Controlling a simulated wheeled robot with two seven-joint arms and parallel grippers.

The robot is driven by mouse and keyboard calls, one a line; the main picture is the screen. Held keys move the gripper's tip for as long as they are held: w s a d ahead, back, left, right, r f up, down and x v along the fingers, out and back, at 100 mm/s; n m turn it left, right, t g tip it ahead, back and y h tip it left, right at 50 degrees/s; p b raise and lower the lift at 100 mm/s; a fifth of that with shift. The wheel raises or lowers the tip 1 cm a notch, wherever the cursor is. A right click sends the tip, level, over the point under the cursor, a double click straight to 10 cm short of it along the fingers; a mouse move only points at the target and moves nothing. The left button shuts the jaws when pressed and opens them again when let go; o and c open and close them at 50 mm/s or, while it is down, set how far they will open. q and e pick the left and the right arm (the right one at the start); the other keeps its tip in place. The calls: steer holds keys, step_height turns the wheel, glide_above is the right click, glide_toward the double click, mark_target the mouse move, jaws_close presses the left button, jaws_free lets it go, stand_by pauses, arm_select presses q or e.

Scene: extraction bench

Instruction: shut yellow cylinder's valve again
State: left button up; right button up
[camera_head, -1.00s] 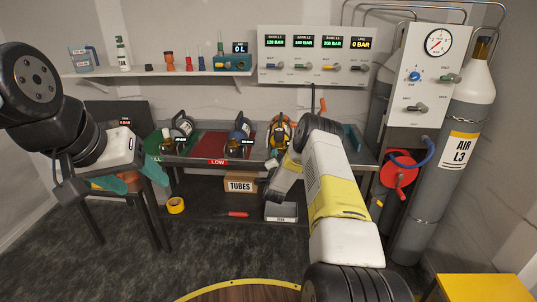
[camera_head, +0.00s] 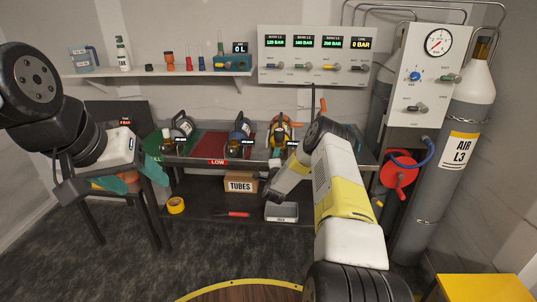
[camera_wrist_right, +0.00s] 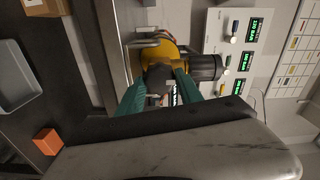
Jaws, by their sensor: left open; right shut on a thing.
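The yellow cylinder (camera_head: 274,134) lies on the bench, right of two grey-blue ones, partly hidden by my right arm. In the right wrist view its yellow body (camera_wrist_right: 178,54) has a dark valve knob (camera_wrist_right: 158,79) at the near end. My right gripper (camera_wrist_right: 160,88) has its teal fingers on either side of that knob and is shut on it. Its fingertips are hidden in the head view. How far the valve is turned cannot be read. My left gripper (camera_head: 130,180) is open and empty, left of the bench.
A panel with several levers and displays (camera_head: 318,55) hangs above the bench; its line display reads 0 BAR. A tall grey AIR L3 cylinder (camera_head: 451,190) and a red reel (camera_head: 398,174) stand at right. A TUBES box (camera_head: 240,185) and grey tray (camera_head: 281,212) are below.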

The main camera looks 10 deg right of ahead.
steer(key=shift+a+f, duration=0.1)
steer(key=shift+f, duration=0.05)
steer(key=o, duration=1.4)
steer(key=v, duration=0.7)
steer(key=shift+s, duration=0.4)
steer(key=shift+a, duration=0.15)
